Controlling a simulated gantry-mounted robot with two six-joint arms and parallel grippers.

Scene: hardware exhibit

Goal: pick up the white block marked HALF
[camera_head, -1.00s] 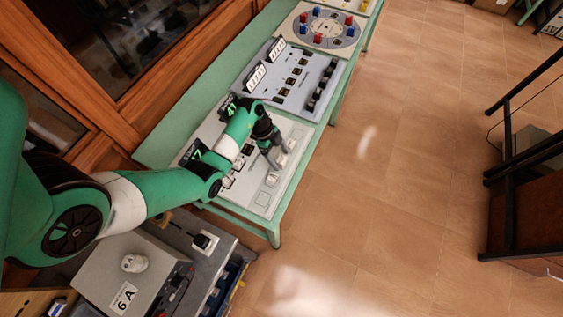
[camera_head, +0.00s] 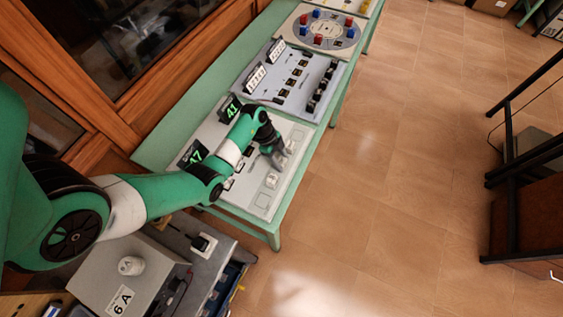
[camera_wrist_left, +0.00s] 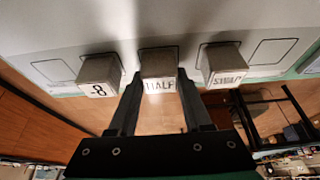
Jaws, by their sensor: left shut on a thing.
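The block marked HALF (camera_wrist_left: 159,86) is in the middle of the left wrist view, a pale block with dark letters on a white face. My left gripper (camera_wrist_left: 160,76) has one finger on each side of it and is shut on it. The block shows at the surface of the light panel (camera_wrist_left: 110,25); I cannot tell whether it touches it. In the head view my left gripper (camera_head: 277,163) is low over the panel and hides the HALF block. My right gripper is not in view.
A block marked -8 (camera_wrist_left: 99,89) and one marked SWAP (camera_wrist_left: 224,77) stand close on either side. The panel has green number displays (camera_head: 230,109). A grey switch panel (camera_head: 285,80) lies beyond it on the green table (camera_head: 185,108). Open floor lies to the right.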

